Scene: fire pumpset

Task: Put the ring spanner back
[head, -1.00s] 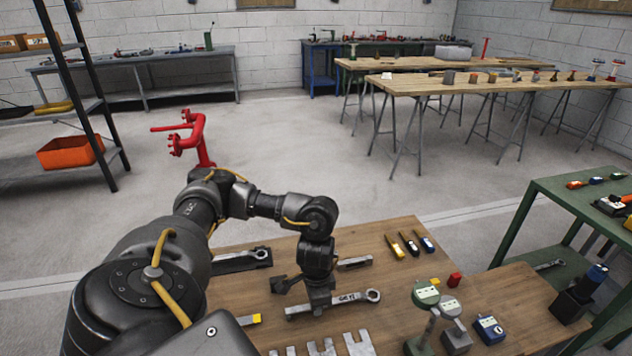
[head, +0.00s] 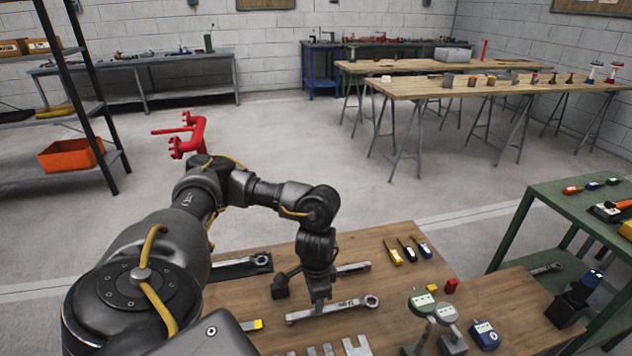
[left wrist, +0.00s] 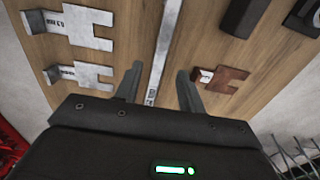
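The ring spanner (head: 347,305), a long grey bar with a ring at its right end, lies flat on the wooden table. My left gripper (head: 320,302) is above its middle, fingers pointing down. In the left wrist view, the two fingers (left wrist: 158,88) are apart. The spanner (left wrist: 158,50) runs between them as a pale strip, with a gap on each side. A second ring-ended spanner (head: 240,265) lies on a dark holder at the table's left. My right gripper is not in view.
Forked grey plates (head: 325,350) lie at the near edge; a rusty one (left wrist: 222,79) shows in the left wrist view. Several markers (head: 408,252) lie at the back right. Dial gauges (head: 422,303) stand to the right. A green bench (head: 565,195) stands beyond.

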